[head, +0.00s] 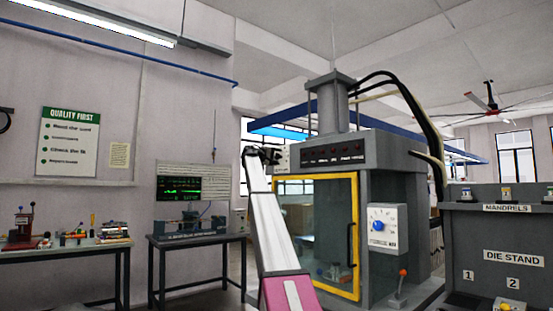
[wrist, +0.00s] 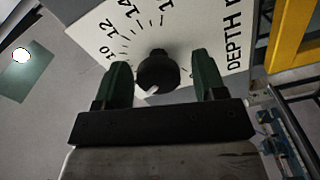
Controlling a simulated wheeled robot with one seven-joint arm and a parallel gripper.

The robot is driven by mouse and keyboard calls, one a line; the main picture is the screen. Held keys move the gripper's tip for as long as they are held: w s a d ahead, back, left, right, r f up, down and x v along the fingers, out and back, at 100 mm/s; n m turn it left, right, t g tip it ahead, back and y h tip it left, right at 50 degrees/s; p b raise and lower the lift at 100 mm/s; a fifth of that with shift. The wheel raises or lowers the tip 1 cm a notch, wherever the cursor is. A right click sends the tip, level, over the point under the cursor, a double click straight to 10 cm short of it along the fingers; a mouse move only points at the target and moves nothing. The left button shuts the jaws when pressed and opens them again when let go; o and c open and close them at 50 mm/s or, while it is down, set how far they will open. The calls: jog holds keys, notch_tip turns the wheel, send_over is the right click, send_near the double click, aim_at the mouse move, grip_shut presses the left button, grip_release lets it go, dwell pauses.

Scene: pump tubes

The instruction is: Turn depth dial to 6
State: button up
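The depth dial is a black round knob (wrist: 158,70) on a white plate (wrist: 185,25) lettered "DEPTH", in the wrist view. Scale numbers 10, 12 and 14 show to its left and upper left. Its white pointer mark faces down and slightly left in the picture; the number it faces is hidden. My gripper (wrist: 161,76) has its two green fingers on either side of the knob, with visible gaps, so it is open. In the head view my gripper (head: 268,155) is small and dark at the machine's upper left; the knob cannot be made out there.
The grey machine (head: 396,172) has a yellow-framed door (head: 316,176) below the gripper and a separate blue dial (head: 382,225) on its right side. A die stand (head: 505,235) is at the right. Benches (head: 195,238) stand along the left wall.

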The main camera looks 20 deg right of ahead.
jog(key=shift+a, duration=0.1)
jog(key=v, duration=1)
jog(key=shift+a, duration=0.25)
jog(key=shift+s, duration=0.15)
